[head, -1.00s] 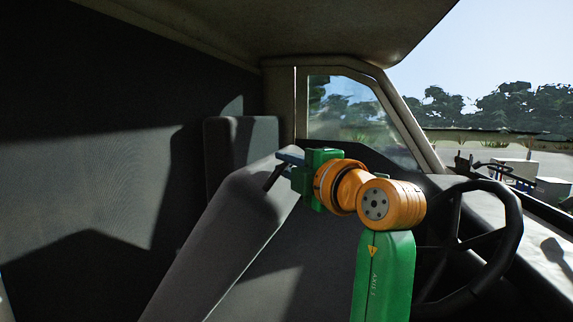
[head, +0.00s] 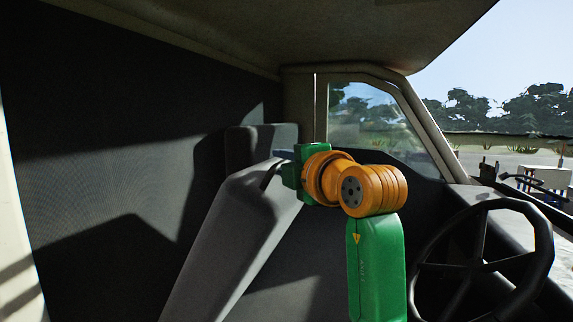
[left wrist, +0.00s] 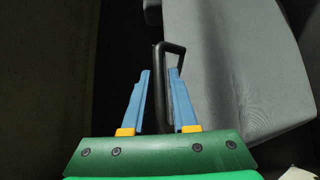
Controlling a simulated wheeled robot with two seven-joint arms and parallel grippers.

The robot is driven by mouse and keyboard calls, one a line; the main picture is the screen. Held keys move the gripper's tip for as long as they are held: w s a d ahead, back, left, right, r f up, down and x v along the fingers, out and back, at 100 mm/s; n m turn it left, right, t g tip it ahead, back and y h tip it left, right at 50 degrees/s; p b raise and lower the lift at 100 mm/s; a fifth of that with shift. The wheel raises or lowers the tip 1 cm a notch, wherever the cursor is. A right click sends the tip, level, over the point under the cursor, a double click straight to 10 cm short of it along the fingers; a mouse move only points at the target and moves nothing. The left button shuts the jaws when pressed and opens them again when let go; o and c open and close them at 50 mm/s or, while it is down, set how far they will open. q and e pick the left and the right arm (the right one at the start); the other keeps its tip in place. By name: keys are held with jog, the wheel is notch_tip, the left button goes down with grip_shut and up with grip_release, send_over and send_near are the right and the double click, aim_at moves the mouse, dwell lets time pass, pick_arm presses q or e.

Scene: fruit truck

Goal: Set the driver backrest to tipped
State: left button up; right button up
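The driver backrest (head: 225,240) is a grey padded panel, leaning over at a slant toward the steering wheel side in the head view. In the left wrist view its grey face (left wrist: 235,75) fills the right side. A black loop handle (left wrist: 158,75) stands at its edge. My left gripper (head: 278,172) is at the top end of the backrest. In the left wrist view its blue fingers (left wrist: 160,85) are apart, with one bar of the handle between them and a gap showing. Contact with the handle cannot be told. My right gripper is out of view.
The steering wheel (head: 485,265) is at the right. A second seat back (head: 248,148) stands behind the driver backrest, near the side window (head: 375,120). A dark rear wall (head: 100,150) fills the left, and the roof (head: 330,35) is overhead.

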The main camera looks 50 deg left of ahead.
pick_arm(q)
jog(key=shift+d+f, duration=0.1)
jog(key=shift+d, duration=0.05)
jog(key=b+v, duration=0.2)
jog(key=v, duration=0.3)
jog(key=shift+d, duration=0.45)
jog(key=v, duration=0.9)
jog(key=shift+s, duration=0.2)
